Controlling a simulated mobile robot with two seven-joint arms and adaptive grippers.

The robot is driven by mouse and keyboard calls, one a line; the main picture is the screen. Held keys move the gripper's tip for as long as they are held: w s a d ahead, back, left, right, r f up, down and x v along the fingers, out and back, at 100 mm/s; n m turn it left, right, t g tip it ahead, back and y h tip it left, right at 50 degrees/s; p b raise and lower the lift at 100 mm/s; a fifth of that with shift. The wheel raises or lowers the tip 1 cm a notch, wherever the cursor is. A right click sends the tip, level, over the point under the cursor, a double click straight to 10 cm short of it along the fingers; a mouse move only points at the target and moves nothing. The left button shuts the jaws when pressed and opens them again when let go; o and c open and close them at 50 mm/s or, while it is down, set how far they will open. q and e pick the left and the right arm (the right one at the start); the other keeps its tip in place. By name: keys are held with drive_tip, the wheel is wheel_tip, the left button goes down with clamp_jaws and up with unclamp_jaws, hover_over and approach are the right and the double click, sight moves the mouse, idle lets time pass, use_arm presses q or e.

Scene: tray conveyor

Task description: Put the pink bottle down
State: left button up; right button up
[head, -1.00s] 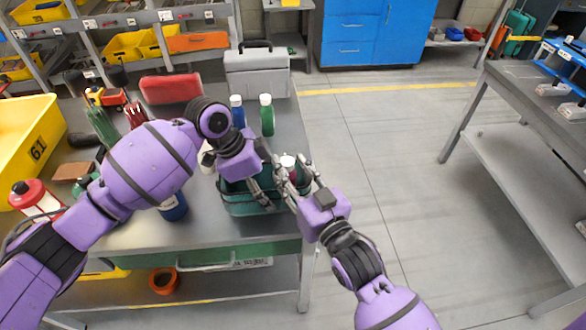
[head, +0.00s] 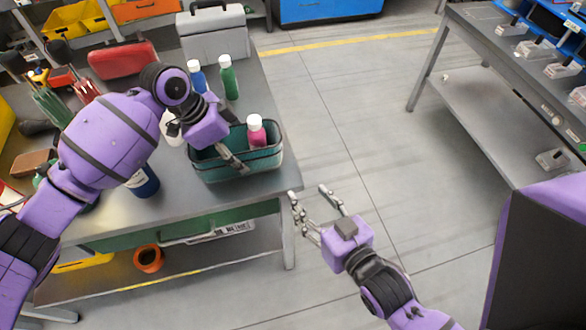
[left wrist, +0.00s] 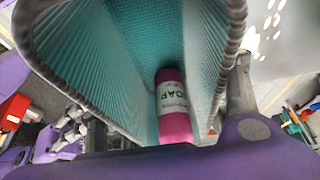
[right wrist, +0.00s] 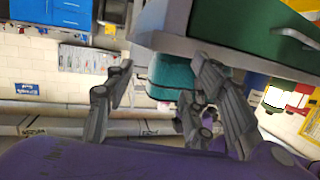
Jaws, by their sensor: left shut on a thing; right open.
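The pink bottle (head: 257,138) with a white cap stands inside the teal basket (head: 213,172) on the workbench, towards its right end. In the left wrist view the bottle (left wrist: 173,105) shows its lettering inside the basket's mesh walls (left wrist: 90,65). My left gripper (head: 236,164) is shut on the basket's wall at the near side. My right gripper (head: 318,205) is open and empty, off the bench's right edge and apart from the bottle. In the right wrist view the basket (right wrist: 172,72) shows beyond the open fingers.
Open floor (head: 350,130) separates the bench from another table (head: 475,100) at right.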

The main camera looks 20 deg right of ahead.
use_arm(q)
drive_tip(key=shift+f, duration=0.1)
drive_tip(key=shift+a, duration=0.1)
drive_tip(key=o, duration=1.3)
drive_tip(key=shift+o, duration=0.2)
use_arm(e)
drive_tip(key=s+d+f+m+g+h, duration=0.1)
drive_tip(key=s+d+f+g, duration=0.2)
drive_tip(key=s+f, duration=0.5)
drive_tip(key=s+d+f+m+g+h, duration=0.1)
drive_tip(key=s+d+f+g+h, duration=0.1)
drive_tip(key=s+f, duration=0.7)
wheel_tip(320, 180, down, 3)
drive_tip(key=shift+d+r+g+h, duration=0.15)
drive_tip(key=shift+d+g+h, duration=0.15)
drive_tip(key=shift+d+g, duration=0.5)
drive_tip(key=shift+s, duration=0.1)
